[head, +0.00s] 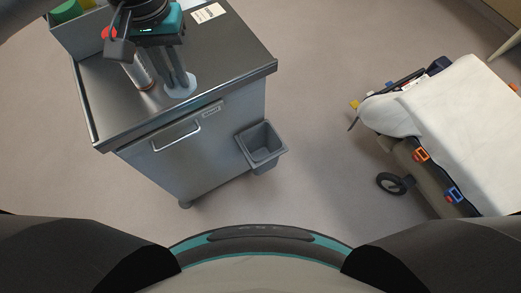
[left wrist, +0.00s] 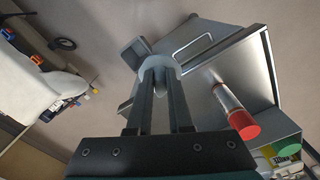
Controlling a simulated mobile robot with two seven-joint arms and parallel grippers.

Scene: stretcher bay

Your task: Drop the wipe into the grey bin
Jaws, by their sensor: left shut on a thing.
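The wipe (head: 181,91) is a pale, rounded piece at the tips of my left gripper (head: 178,79), over the front part of the cart top in the head view. In the left wrist view the fingers are closed on the wipe (left wrist: 161,64). I cannot tell how far it is above the cart top. The grey bin (head: 262,147) hangs at the right side of the cart, open at the top, to the right of and below the gripper in the head view. It also shows in the left wrist view (left wrist: 132,51), beyond the wipe. My right gripper is out of view.
The metal cart (head: 228,50) carries a red-capped tube (left wrist: 234,110) close beside my left gripper, a box with a green-lidded item (head: 66,12) and a white label (head: 208,13). A stretcher (head: 460,100) stands at the right. Clear floor lies between.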

